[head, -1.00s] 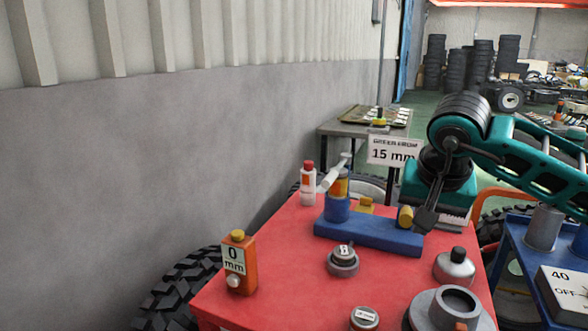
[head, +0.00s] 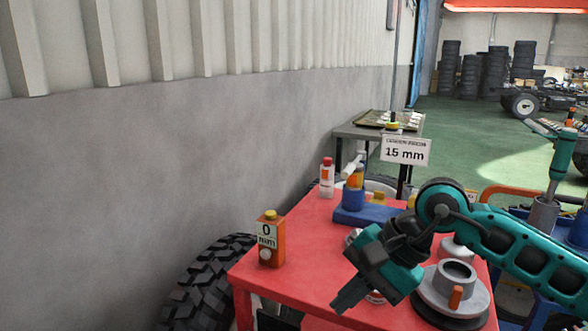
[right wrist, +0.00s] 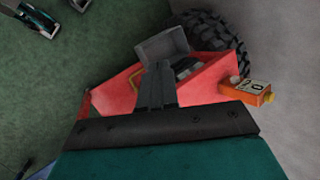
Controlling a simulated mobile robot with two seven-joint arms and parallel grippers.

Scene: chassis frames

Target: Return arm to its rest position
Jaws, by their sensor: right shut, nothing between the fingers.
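My right arm (head: 525,245) comes in from the right in teal and black and reaches across the red table. My right gripper (head: 345,300) is shut and empty. It points down and to the left above the table's front part and hides some of the parts there. In the right wrist view its closed fingers (right wrist: 156,85) reach out over the red table, with nothing between them. My left gripper does not show in either view.
A tyre (head: 205,285) stands left. A teal-handled tool (head: 563,155) stands at right.

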